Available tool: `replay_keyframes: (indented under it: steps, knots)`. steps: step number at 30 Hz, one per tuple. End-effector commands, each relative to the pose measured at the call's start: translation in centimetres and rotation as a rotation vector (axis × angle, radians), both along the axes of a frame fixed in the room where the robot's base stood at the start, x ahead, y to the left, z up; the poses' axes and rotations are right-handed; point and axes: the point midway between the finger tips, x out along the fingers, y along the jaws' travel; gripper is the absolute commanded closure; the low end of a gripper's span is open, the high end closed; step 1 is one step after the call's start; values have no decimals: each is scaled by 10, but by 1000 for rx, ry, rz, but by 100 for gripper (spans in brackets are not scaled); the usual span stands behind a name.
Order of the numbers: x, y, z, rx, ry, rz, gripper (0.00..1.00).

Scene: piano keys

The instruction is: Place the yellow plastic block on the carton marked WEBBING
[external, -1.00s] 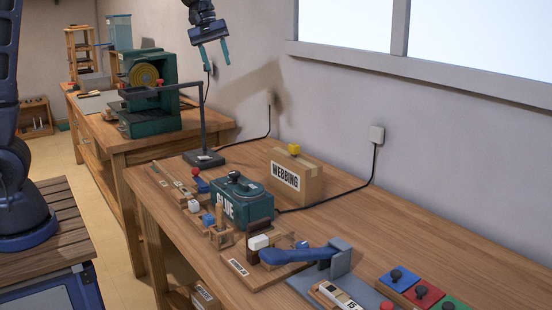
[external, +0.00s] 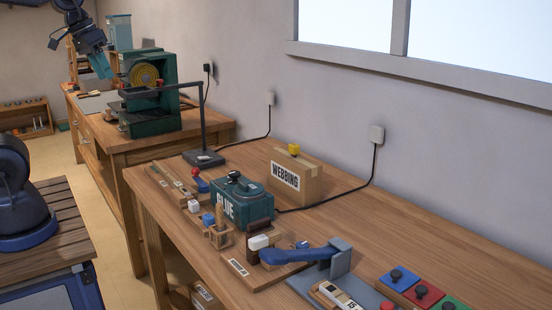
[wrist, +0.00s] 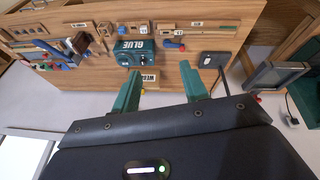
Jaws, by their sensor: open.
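The carton marked WEBBING (external: 312,188) stands upright on the wooden workbench, against the wall side. The yellow plastic block (external: 294,149) rests on top of the carton, near its middle. In the wrist view the carton (wrist: 150,76) shows between my finger tips, far below, with its yellow block partly hidden near the left finger. My gripper (external: 101,66) is open and empty at the upper left of the external view, well away from the carton and block. In the wrist view my gripper's two green fingers (wrist: 162,88) stand apart with nothing between them.
A green GLUE box (external: 243,202) stands left of the carton. A black lamp stand (external: 203,157) is behind it. A blue-handled clamp (external: 298,256) and coloured knob plates (external: 422,292) lie nearer. A cable runs right of the carton. Bench space right of the carton is clear.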

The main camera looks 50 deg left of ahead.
Motion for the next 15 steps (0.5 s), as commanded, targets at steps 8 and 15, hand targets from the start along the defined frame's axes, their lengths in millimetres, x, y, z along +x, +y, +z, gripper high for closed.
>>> replay_keyframes:
  steps: [8, 15]
  knots:
    - [-51, 7, -25, 114, -53, -132, 56]
    - [-58, 8, -30, 134, -59, -155, 56]
